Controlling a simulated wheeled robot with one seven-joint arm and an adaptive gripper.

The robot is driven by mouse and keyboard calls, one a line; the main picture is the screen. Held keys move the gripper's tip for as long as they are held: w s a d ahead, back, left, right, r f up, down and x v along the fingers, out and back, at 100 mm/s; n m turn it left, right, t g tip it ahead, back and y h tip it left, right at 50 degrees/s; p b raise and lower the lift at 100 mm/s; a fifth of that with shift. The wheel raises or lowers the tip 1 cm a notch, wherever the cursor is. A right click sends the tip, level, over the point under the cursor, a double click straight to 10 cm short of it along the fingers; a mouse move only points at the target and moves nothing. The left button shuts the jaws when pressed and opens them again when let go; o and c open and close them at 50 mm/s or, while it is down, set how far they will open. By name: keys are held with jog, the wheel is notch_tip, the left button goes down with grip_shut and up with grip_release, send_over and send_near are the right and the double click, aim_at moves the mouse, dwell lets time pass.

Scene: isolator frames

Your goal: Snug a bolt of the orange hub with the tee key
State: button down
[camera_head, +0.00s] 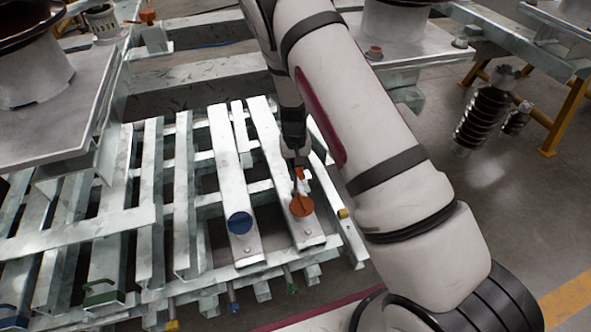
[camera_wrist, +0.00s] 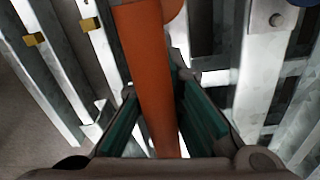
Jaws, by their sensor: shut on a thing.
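The orange hub (camera_head: 302,207) is a flat round disc near the front end of a pale metal beam. Part of an orange disc at the top edge of the wrist view (camera_wrist: 174,8) looks like the same hub. My gripper (camera_head: 296,163) is above and just behind the hub, pointing down. In the wrist view its teal-padded fingers (camera_wrist: 156,90) are on either side of a thick orange bar, the tee key (camera_wrist: 150,70), and shut on it. A small orange part of the key (camera_head: 299,173) shows in the head view. Its working end and any contact with a bolt are hidden.
A blue disc (camera_head: 240,222) sits on the neighbouring beam to the left. The beams lie on a galvanised rack with open gaps. Yellow-tipped bars (camera_head: 343,213) lie to the right.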

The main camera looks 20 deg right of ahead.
jog(key=shift+f+b, duration=0.75)
jog(key=shift+f, duration=0.35)
dwell(0.6)
jog(key=m+p, duration=0.1)
jog(key=m, duration=0.2)
jog(key=shift+m+p, duration=0.3)
jog(key=shift+m, duration=0.1)
jog(key=m+p, duration=0.1)
jog(key=m, duration=0.4)
jog(key=shift+m+p, duration=0.3)
jog(key=shift+p, duration=0.1)
jog(key=m+p, duration=0.1)
jog(key=m, duration=0.4)
jog(key=m+p, duration=0.1)
jog(key=m, duration=0.4)
jog(key=shift+r+p, duration=0.1)
jog(key=shift+p, duration=0.25)
